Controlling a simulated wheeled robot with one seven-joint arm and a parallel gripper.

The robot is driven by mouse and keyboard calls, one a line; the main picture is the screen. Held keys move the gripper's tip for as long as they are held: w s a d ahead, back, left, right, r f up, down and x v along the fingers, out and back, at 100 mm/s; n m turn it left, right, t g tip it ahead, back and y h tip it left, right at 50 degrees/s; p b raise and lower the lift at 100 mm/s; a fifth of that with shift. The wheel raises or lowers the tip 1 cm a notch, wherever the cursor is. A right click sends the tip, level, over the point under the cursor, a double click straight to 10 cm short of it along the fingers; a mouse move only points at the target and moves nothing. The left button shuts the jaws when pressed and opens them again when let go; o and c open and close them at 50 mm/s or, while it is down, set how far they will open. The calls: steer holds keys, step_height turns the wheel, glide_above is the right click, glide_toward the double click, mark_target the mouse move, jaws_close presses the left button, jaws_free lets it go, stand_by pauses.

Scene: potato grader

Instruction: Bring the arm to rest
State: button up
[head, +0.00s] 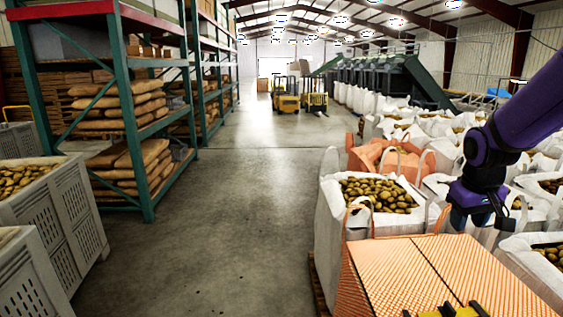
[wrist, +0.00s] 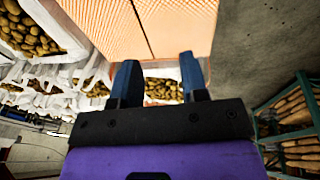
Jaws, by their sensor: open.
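My purple arm (head: 525,105) reaches in from the right edge in the head view and bends down at a dark joint. My gripper (head: 482,219) hangs at its end, over the white potato bags and near the far right corner of the orange-striped surface. In the wrist view my gripper (wrist: 159,64) shows two dark blue fingers spread apart with nothing between them. The orange-striped surface (wrist: 180,25) lies beyond the fingertips there. Whether the fingers touch anything below is hard to tell.
Grey crates (head: 75,205) and a green shelf rack (head: 135,130) line the left. Yellow forklifts (head: 287,103) stand far back. The concrete aisle (head: 220,220) between is clear.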

steer(key=s+a+r+t, duration=0.1)
steer(key=s+a+r, duration=0.2)
steer(key=s, duration=0.4)
steer(key=s+a+r+t+y, duration=0.1)
steer(key=s+a+r, duration=0.3)
steer(key=s+r, duration=0.1)
steer(key=s+a+r+t, duration=0.1)
steer(key=s+a+r, duration=0.2)
steer(key=s, duration=0.5)
steer(key=shift+s+a+r+y, duration=0.25)
steer(key=shift+s+r+y, duration=0.1)
steer(key=shift+r, duration=0.4)
stand_by(0.5)
